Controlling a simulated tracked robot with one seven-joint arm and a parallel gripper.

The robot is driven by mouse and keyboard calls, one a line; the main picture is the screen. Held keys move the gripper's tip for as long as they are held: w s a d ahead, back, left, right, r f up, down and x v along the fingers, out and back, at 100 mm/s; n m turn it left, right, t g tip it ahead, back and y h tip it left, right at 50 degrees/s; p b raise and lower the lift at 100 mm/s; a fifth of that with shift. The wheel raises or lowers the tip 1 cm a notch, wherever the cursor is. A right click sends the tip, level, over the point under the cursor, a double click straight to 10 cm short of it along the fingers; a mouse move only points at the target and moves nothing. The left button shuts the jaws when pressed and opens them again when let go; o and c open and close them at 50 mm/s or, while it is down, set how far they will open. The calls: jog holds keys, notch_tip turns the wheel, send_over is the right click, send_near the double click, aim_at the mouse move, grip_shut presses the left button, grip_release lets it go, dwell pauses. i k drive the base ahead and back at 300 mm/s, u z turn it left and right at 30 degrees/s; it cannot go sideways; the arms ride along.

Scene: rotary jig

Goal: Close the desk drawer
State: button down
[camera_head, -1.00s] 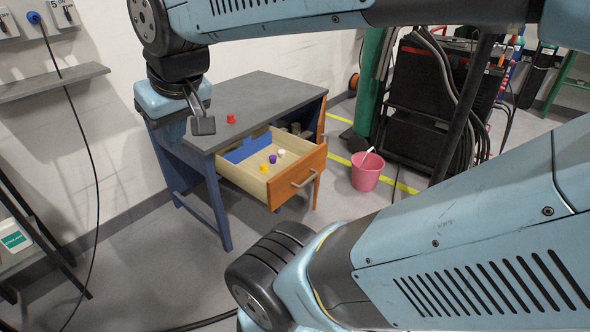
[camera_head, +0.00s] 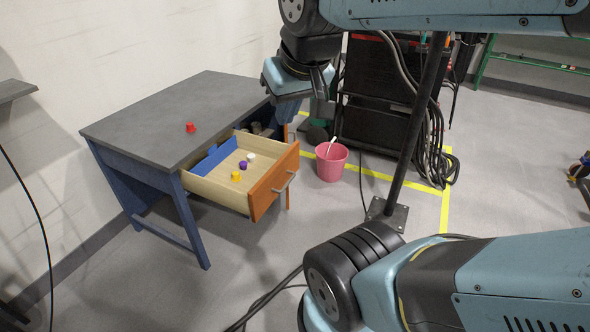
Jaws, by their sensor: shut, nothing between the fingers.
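The desk (camera_head: 150,105) has a grey top and blue legs. Its drawer (camera_head: 225,195) is pulled out toward the lower right. The drawer has pale wooden sides, an orange front (camera_head: 273,187) and a metal handle (camera_head: 285,183). Inside lie a blue piece (camera_head: 214,159) and small white, purple and yellow items. My gripper (camera_head: 320,82) shows above and to the right of the drawer in the picture, near the desk's right end. It is shut and empty, apart from the drawer. Its fingertips are small and partly hard to make out.
A red item (camera_head: 190,127) sits on the desktop. A pink bucket (camera_head: 331,163) stands on the floor right of the drawer. A dark cart (camera_head: 375,110) with hanging cables and a black post (camera_head: 420,130) stand behind and right. Open floor lies in front of the drawer.

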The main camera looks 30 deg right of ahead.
aim_at(275, 164)
jog(key=z, duration=0.35)
jog(key=i, duration=1.05)
jog(key=z, duration=0.4)
jog(key=k, duration=1.2)
jog(key=u, duration=0.55)
jog(key=i, duration=0.55)
jog(key=u, duration=0.15)
